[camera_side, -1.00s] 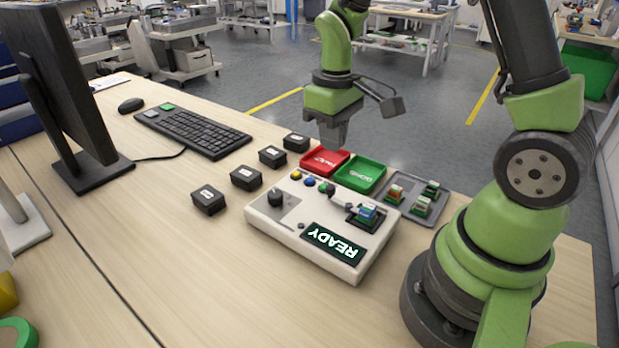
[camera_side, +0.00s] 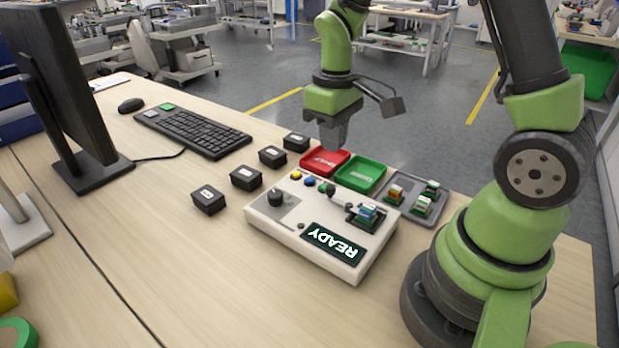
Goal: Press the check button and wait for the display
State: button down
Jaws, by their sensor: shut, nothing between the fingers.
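The white test box (camera_side: 290,236) stands on the table, with a display (camera_side: 333,240) that reads READY in light letters. Yellow (camera_side: 296,175), blue (camera_side: 309,181) and green (camera_side: 327,187) buttons sit along its far edge; I cannot tell which is the check button. A black knob (camera_side: 276,197) is at its left. A small part with a blue top (camera_side: 367,212) sits in the socket at its right. My gripper (camera_side: 334,147) is shut and empty, pointing down above the red tray (camera_side: 318,168), behind the buttons and apart from them.
A green tray (camera_side: 360,177) adjoins the red one. A grey tray (camera_side: 432,205) holds several small parts at the right. Several black boxes (camera_side: 209,200) stand left of the test box. A keyboard (camera_side: 192,133) and monitor (camera_side: 55,90) are farther left.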

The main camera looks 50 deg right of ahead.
jog(key=n+t+y, duration=0.2)
jog(key=n+t, duration=0.7)
jog(key=n, duration=0.2)
send_over(310, 181)
jog(key=shift+f, duration=0.15)
jog(key=shift+f, duration=0.1)
jog(key=shift+f, duration=4.3)
jog(key=shift+f, duration=0.1)
jog(key=shift+f, duration=0.35)
